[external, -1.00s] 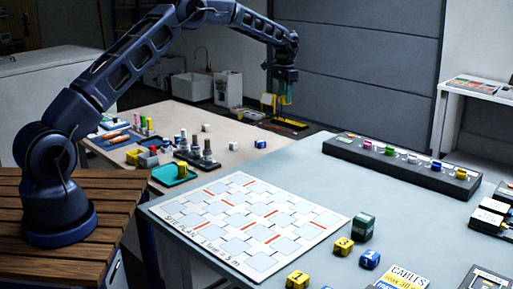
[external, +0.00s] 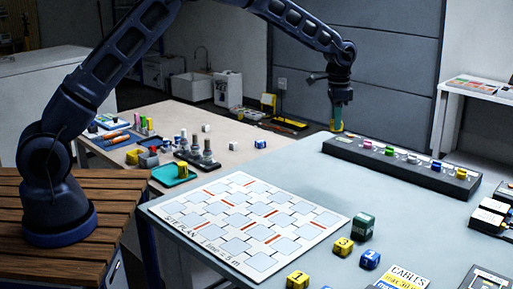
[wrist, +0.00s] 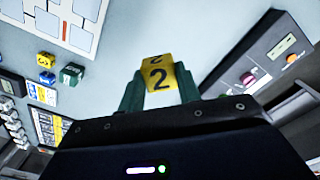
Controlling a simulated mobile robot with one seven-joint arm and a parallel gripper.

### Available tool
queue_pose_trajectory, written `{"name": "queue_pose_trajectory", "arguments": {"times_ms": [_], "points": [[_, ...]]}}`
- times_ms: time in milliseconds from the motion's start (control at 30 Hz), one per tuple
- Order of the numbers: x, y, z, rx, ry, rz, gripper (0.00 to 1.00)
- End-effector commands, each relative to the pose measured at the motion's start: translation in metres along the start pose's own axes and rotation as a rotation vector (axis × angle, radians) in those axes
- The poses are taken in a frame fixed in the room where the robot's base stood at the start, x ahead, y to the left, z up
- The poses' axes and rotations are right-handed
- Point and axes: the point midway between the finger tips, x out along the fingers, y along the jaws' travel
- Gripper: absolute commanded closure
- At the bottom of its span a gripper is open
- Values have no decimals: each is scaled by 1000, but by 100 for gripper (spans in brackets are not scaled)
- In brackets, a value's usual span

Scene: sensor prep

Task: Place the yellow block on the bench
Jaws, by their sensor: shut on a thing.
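My gripper (external: 338,115) is shut on the yellow block (wrist: 158,80), which carries a black number 2. In the wrist view the block sits between the two green fingertips. In the external view only a small bit of yellow (external: 337,127) shows below the fingers. The gripper hangs near the far edge of the blue-grey bench (external: 300,165), close to the left end of the dark rail; its exact height above the top is hard to tell. Two other yellow numbered blocks (external: 344,246) (external: 298,280) stand at the bench's front.
The dark rail (external: 400,166) with coloured knobs lies along the far side. A site plan sheet (external: 250,222) covers the left. A blue block (external: 370,259) and a dark green block (external: 363,226) stand at the front middle. Bare bench lies between the plan and the rail.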

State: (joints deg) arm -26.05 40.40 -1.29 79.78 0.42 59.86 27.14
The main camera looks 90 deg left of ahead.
Motion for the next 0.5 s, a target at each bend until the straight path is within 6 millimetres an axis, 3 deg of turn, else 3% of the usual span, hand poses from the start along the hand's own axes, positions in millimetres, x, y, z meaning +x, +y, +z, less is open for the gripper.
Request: {"name": "queue_pose_trajectory", "arguments": {"times_ms": [33, 500], "points": [[-1, 21, -3, 31, 0, 0, 88], [-4, 194, -4, 310, -2, -1, 88]]}}
